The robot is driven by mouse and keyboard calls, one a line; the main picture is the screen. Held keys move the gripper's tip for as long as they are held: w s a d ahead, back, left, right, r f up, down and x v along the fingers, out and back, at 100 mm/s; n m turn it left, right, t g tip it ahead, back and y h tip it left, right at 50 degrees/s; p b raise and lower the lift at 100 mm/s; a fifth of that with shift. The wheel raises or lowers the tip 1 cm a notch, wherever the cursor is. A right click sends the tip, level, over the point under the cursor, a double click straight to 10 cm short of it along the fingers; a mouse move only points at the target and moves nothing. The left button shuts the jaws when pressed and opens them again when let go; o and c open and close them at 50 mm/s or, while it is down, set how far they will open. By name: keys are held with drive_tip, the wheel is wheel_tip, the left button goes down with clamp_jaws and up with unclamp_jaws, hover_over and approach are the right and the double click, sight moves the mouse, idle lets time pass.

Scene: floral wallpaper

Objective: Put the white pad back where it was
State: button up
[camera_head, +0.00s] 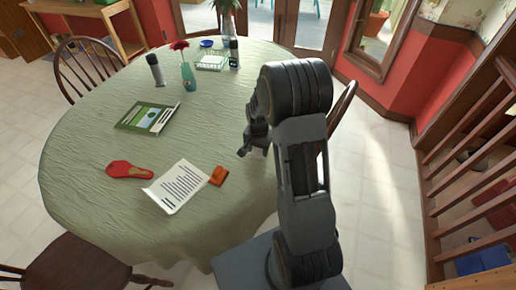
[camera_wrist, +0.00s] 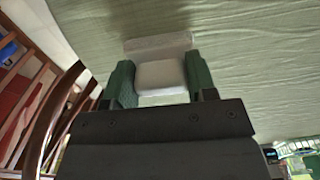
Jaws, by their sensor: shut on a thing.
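My gripper (camera_head: 248,150) hangs over the right side of the round table (camera_head: 90,140), left of my dark arm. In the wrist view my gripper (camera_wrist: 160,82) has its two green fingers closed on the sides of the white pad (camera_wrist: 161,76). A wider pale slab shows just beyond the fingers; I cannot tell if it is part of the pad. The green tablecloth lies behind it, with a darker shadow near the pad. The pad cannot be made out in the head view.
A paper sheet (camera_head: 180,186), an orange block (camera_head: 218,175), a red insole-like object (camera_head: 130,171) and a green booklet (camera_head: 148,117) lie on the table. A chair (camera_head: 343,106) is behind my arm.

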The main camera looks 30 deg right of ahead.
drive_tip(key=shift+f, duration=0.2)
drive_tip(key=o, duration=0.9)
drive_tip(key=shift+r, duration=0.1)
wheel_tip(320, 180, up, 12)
drive_tip(key=s+a+r+n+t, duration=0.1)
drive_tip(key=s+a+r+n, duration=0.1)
drive_tip(key=s, duration=0.3)
drive_tip(key=s+a+r+n+t, duration=0.1)
drive_tip(key=s+a+r+n, duration=0.1)
drive_tip(key=s+a+n, duration=0.2)
drive_tip(key=s+a+r+n+t, duration=0.1)
drive_tip(key=s+a+r+n, duration=0.1)
drive_tip(key=s, duration=0.5)
drive_tip(key=shift+a+r+n, duration=0.35)
drive_tip(key=shift+a+n, duration=0.35)
drive_tip(key=shift+a, duration=0.1)
